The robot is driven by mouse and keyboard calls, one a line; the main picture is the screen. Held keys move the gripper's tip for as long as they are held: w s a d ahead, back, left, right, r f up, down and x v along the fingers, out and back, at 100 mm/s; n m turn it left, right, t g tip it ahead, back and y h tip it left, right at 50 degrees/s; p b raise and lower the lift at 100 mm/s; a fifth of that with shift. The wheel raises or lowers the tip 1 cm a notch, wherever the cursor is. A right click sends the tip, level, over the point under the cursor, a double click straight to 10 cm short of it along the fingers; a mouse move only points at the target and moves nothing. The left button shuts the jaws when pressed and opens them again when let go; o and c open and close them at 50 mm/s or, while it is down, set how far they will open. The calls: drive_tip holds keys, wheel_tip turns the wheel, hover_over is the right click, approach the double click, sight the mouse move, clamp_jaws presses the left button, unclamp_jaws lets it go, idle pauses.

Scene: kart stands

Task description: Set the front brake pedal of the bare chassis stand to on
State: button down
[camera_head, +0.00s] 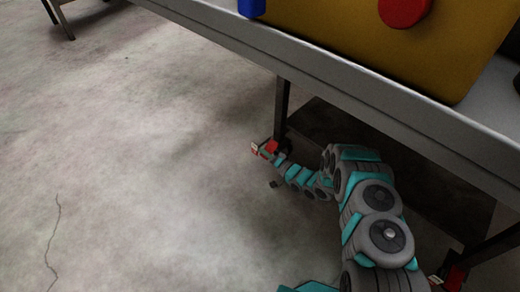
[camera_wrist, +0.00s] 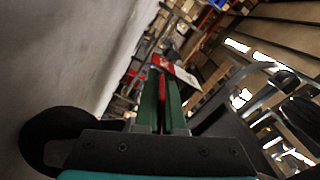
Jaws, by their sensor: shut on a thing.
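The stand (camera_head: 390,88) has a grey top edge running diagonally across the head view. My gripper (camera_head: 275,156) is low near the floor at that foot. In the wrist view the green fingers of my gripper (camera_wrist: 162,98) are closed on a narrow red piece (camera_wrist: 162,84), which appears to be the pedal. Whether the pedal is on or off cannot be told.
A yellow body with a red knob (camera_head: 404,10) sits on the stand top above my arm. Another red piece (camera_head: 455,278) is at the near leg. A black wheel (camera_wrist: 58,140) is close at lower left in the wrist view. Open concrete floor lies left.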

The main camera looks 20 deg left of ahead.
drive_tip(key=shift+w+f, duration=0.1)
drive_tip(key=shift+w, duration=0.05)
idle(0.3)
drive_tip(key=c, duration=1)
unclamp_jaws()
drive_tip(key=shift+p+v, duration=0.4)
drive_tip(key=shift+v, duration=3.55)
